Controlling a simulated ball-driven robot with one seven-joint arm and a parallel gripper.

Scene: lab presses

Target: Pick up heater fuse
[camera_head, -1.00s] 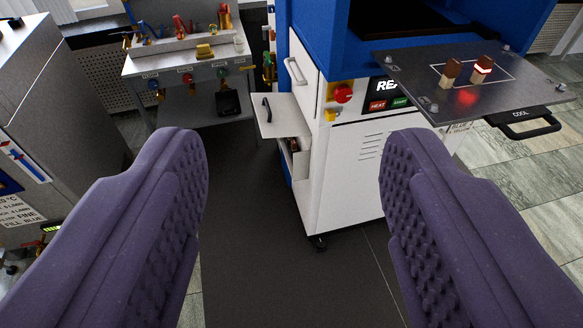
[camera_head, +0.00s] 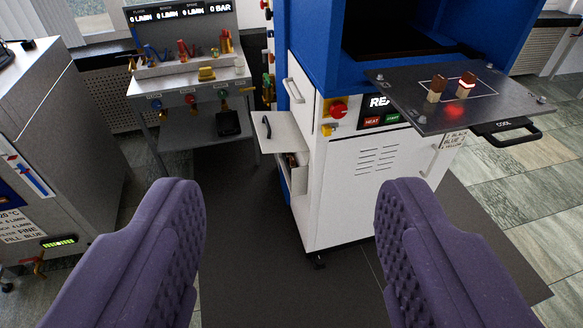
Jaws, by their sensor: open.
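My gripper (camera_head: 290,200) is open and empty, with its two purple ridged fingers wide apart in the lower picture. Beyond it stands a blue and white press (camera_head: 340,205). On the press's left side a white flap (camera_head: 279,127) with a black handle is open. Below the flap is a small open compartment (camera_head: 293,165) with small dark and brownish items inside. They are too small to tell whether one is the heater fuse. I cannot pick out the heater fuse for certain anywhere.
A metal bench (camera_head: 190,82) with valves stands at the back left. A grey machine (camera_head: 65,150) is at the left. A metal plate (camera_head: 400,105) carrying two small brown-topped blocks juts out from the press at right. The dark floor mat (camera_head: 250,240) between is clear.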

